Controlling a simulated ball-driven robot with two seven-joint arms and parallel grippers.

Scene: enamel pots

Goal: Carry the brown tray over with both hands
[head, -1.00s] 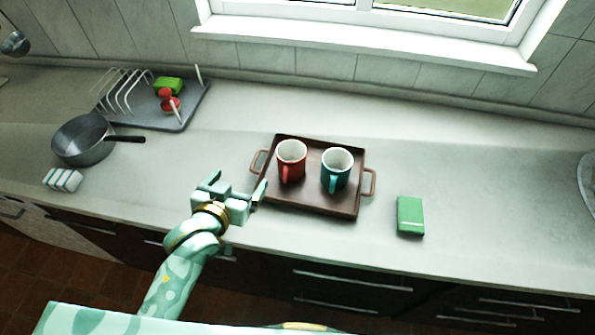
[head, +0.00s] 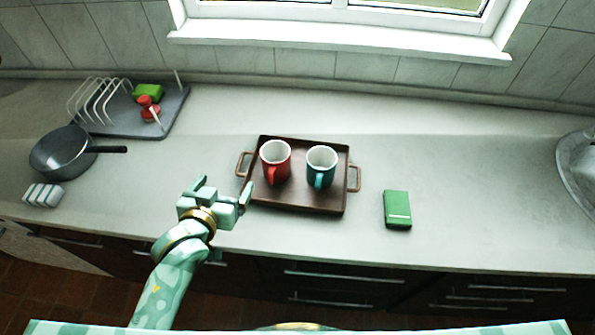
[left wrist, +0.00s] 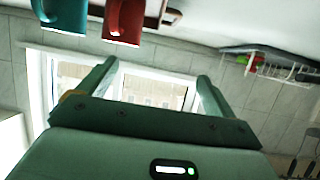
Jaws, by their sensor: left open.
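The brown tray (head: 310,203) lies flat on the counter with a loop handle at each short end. A red mug (head: 275,166) and a teal mug (head: 320,169) stand upright on it. My left gripper (head: 223,187) is open and empty, just left of the tray's front left corner, near the left handle (head: 242,164). Whether a finger touches the tray I cannot tell. The left wrist view shows both open fingers (left wrist: 155,80), with the red mug (left wrist: 124,18), the teal mug (left wrist: 64,15) and a tray handle (left wrist: 171,16) at the top, upside down. My right gripper is not in view.
A green box (head: 397,209) lies right of the tray. A dark pan (head: 62,155), a striped block (head: 43,195) and a grey dish rack (head: 150,121) are at the left. A metal object (head: 578,172) is at the right edge. Counter behind the tray is clear.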

